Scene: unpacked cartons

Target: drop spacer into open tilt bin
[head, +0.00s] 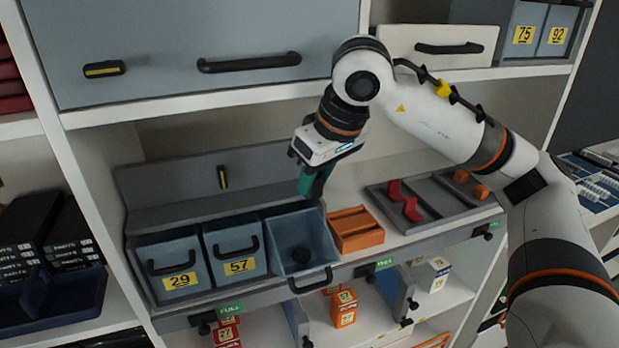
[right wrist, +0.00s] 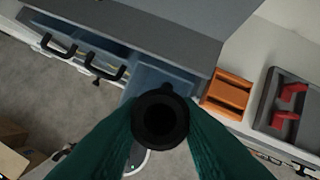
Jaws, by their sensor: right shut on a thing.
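My right gripper (head: 312,185) hangs above the open tilt bin (head: 318,232), with its green fingers pointing down. In the right wrist view its fingers (right wrist: 160,125) are shut on a black ring-shaped spacer (right wrist: 160,134), seen end-on with a dark hole. The open blue-grey bin is tipped forward, third in the row, with a black handle at its front. The bin's wall (right wrist: 150,76) shows partly behind the spacer in the right wrist view. My left gripper is not in view.
Shut bins 29 (head: 178,262) and 57 (head: 236,252) stand left of the open one. An orange tray (head: 357,238) is close on its right, then a grey tray (head: 440,222) with red and orange parts. A grey cabinet door (head: 200,40) is above.

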